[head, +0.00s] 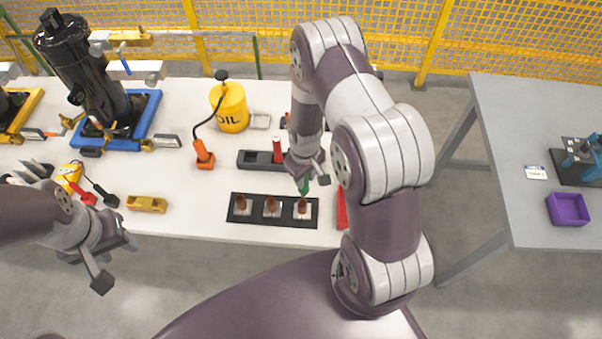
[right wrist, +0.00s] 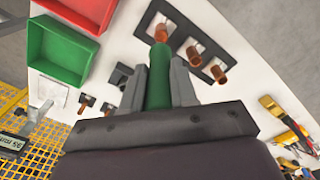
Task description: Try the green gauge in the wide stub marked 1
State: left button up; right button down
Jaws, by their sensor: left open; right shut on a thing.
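The green gauge (head: 304,187) is an upright green rod, held in my right gripper (head: 306,172). In the right wrist view the gauge (right wrist: 159,78) sits between both fingers (right wrist: 157,88). Its lower end is at the rightmost copper stub (head: 302,207) on the black plate (head: 256,221); the same stub shows in the right wrist view (right wrist: 161,33). I cannot tell whether the tip is inside it or just above. Two more copper stubs, the middle (head: 270,205) and the left (head: 241,203), stand beside it. No stub number is readable. My left gripper (head: 117,262) is open and empty, off the front edge.
A red gauge (head: 277,150) stands in a dark holder (head: 250,160) behind the plate. A red tray (head: 342,212) lies right of the plate, partly behind my right arm. A yellow oil can (head: 231,108) and a black compressor (head: 82,70) stand further back. The table's front strip is mostly clear.

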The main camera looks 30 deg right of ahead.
jog(key=shift+d, duration=0.15)
jog(key=shift+w+a+f+b, duration=0.3)
jog(key=shift+a+f+b, duration=0.1)
jog(key=shift+f, duration=0.1)
jog(key=f+b, duration=0.2)
jog(key=f, duration=0.1)
jog(key=shift+s+d+f+b, duration=0.2)
jog(key=shift+f+b, duration=0.1)
jog(key=shift+b, duration=0.1)
jog(key=shift+f, duration=0.2)
jog(key=shift+w+a, duration=0.1)
jog(key=shift+w, duration=0.05)
dwell(0.5)
